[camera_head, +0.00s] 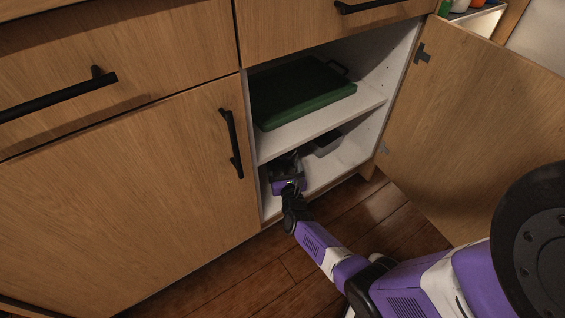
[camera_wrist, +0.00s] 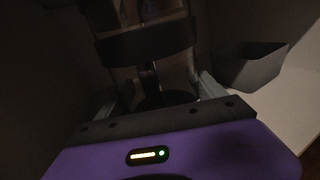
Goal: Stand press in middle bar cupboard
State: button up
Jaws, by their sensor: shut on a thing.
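The cupboard (camera_head: 395,65) stands open, with a white shelf dividing its inside. My gripper (camera_head: 287,178) reaches into the lower compartment at its left side. In the wrist view my gripper (camera_wrist: 158,88) is shut on the press (camera_wrist: 150,42), a dark-banded vessel with a clear-looking body, seen between the fingers. It looks roughly upright. In the head view the press is mostly hidden in shadow behind my gripper. I cannot tell whether its base touches the cupboard floor.
A dark grey open container (camera_wrist: 255,66) stands to the right of the press, in the lower compartment. A green board-like item (camera_head: 300,92) lies on the shelf above. The open wooden door (camera_head: 470,110) stands to the right of my arm. Some bare floor (camera_head: 350,160) shows inside the lower compartment.

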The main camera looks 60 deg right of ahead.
jog(key=o, duration=1.9)
jog(key=shift+s+a+r, duration=0.1)
jog(key=shift+s+a, duration=0.15)
jog(key=p+v, duration=0.3)
jog(key=v, duration=0.8)
jog(key=shift+s+a, duration=0.1)
jog(key=shift+a, duration=0.05)
